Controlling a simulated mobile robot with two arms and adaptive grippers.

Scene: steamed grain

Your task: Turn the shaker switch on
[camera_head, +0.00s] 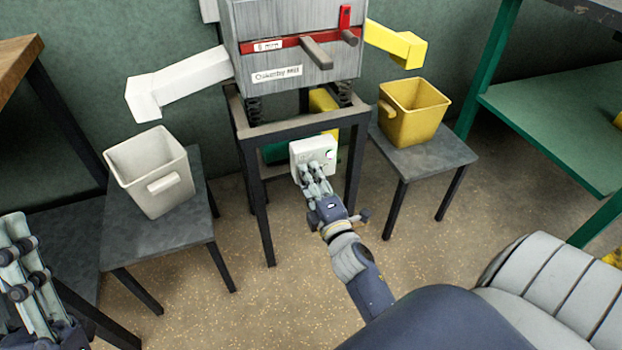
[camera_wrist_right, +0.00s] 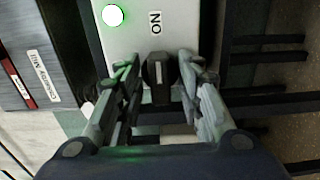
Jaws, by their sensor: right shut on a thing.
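A white mark on the knob runs in line with the label. A round green lamp (camera_wrist_right: 113,15) glows beside it. My right gripper (camera_head: 316,172) is shut on the knob; the fingers hide the knob in the head view. My left gripper (camera_head: 20,245) is at the lower left, away from the box, its finger gap unclear.
A white bin (camera_head: 150,170) stands on a stool to the left, under a white chute (camera_head: 185,82). A yellow bin (camera_head: 413,108) stands on a stool to the right, near a yellow chute (camera_head: 400,45). A green shelf (camera_head: 560,125) is at the right. The floor in front is open.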

